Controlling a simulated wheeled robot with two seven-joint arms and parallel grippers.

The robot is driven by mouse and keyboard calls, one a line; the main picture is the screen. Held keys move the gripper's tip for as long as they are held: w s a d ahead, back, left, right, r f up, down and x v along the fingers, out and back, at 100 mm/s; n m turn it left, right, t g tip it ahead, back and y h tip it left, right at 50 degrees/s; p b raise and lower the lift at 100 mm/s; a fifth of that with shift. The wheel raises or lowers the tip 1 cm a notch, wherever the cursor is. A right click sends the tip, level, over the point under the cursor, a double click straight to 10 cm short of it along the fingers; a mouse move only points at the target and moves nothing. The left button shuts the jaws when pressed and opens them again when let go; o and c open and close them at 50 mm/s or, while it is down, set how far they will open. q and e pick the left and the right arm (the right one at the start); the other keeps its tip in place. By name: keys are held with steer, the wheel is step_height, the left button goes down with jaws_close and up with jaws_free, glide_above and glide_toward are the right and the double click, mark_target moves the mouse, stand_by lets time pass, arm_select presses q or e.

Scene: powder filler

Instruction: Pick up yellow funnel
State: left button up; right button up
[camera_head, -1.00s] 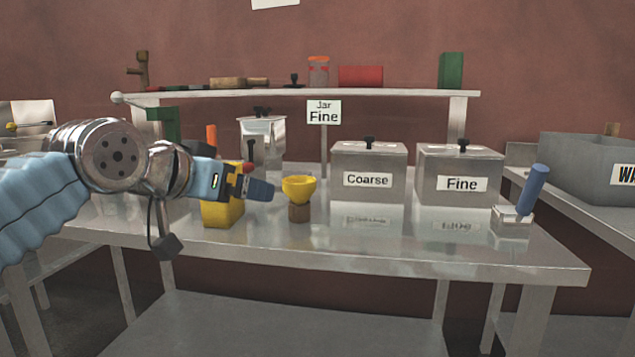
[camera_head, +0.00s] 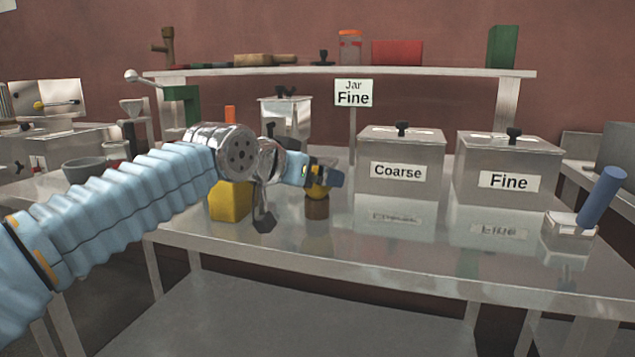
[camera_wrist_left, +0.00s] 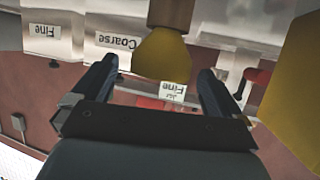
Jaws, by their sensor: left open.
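The yellow funnel (camera_head: 318,191) sits on a small brown base (camera_head: 317,208) on the metal table. In the head view my left gripper (camera_head: 330,176) covers most of it. In the left wrist view, which is upside down, the funnel (camera_wrist_left: 162,56) shows between the two dark fingers of my left gripper (camera_wrist_left: 160,82), near their tips. The fingers are open, with a gap on both sides of the funnel. I cannot tell whether they reach fully around it. My right gripper is not in view.
A yellow block (camera_head: 229,203) stands left of the funnel, close to my left wrist. The Coarse bin (camera_head: 398,155) and Fine bin (camera_head: 506,165) stand to the right. A Jar Fine sign (camera_head: 353,93) rises behind. The table front (camera_head: 400,245) is clear.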

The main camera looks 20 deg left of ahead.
arm_select(q)
steer(key=x, duration=0.4)
steer(key=shift+w+f+p, duration=0.25)
steer(key=shift+f+p, duration=0.05)
steer(key=c, duration=1)
steer(key=shift+r, duration=0.1)
